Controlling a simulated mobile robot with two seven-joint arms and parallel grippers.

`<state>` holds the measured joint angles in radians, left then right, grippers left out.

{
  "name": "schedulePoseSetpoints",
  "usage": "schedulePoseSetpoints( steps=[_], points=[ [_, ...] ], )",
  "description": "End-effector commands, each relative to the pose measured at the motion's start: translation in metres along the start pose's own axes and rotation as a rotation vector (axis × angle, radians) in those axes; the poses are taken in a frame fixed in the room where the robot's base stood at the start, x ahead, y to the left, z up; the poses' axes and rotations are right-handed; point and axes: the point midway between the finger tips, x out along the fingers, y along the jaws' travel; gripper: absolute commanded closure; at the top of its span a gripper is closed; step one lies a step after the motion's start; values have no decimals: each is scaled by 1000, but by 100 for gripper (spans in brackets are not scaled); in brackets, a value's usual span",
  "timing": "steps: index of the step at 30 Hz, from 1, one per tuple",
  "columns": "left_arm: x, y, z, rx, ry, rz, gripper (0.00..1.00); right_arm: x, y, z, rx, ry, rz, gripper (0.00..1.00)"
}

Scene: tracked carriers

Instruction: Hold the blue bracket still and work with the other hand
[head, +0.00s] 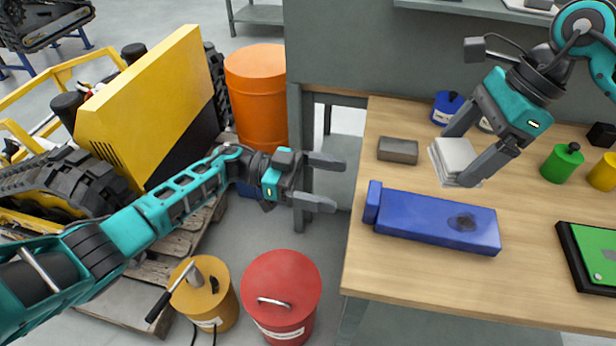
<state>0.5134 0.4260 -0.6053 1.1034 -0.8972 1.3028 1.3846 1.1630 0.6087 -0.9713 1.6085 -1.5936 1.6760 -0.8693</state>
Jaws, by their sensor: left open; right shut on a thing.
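The blue bracket (430,222) lies on the wooden table near its front left. It is a long bar with a raised lip at its left end and a dark smudge near its right end. My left gripper (326,182) is open and empty, left of the table edge and apart from the bracket. My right gripper (455,158) is shut on a pale stack of flat pieces (458,153), behind the bracket. Neither gripper touches the bracket.
On the table (400,283) are a grey block (398,150), a blue pot (446,107), a green canister (562,163), a yellow one (604,173) and a green-topped tray (590,260). Red (281,295) and orange (257,90) drums stand on the floor left of the table.

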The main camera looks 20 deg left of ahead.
Motion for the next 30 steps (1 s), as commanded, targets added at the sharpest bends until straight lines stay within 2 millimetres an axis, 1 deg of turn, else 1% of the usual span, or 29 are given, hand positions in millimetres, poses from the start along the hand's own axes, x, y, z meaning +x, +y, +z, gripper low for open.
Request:
schedulePoseSetpoints(
  steps=[1, 6, 9, 12, 18, 25, 26, 30],
  points=[
    [12, 1, 0, 0, 3, 3, 6, 0, 0, 0, 0, 0, 0, 42],
    [44, 1, -1, 1, 4, 2, 6, 0, 0, 0, 0, 0, 0, 42],
    [59, 0, 0, 0, 3, 1, 6, 0, 0, 0, 0, 0, 0, 42],
    [70, 0, 0, 0, 3, 0, 6, 0, 0, 0, 0, 0, 0, 42],
    [80, 0, 0, 0, 2, -1, 6, 0, 0, 0, 0, 0, 0, 42],
    [81, 0, 0, 1, 1, -2, 6, 0, 0, 0, 0, 0, 0, 42],
    [80, 0, 0, 1, 1, -2, 7, 0, 0, 0, 0, 0, 0, 42],
    [80, 0, 0, 1, 1, -2, 21, 0, 0, 0, 0, 0, 0, 42]
  ],
)
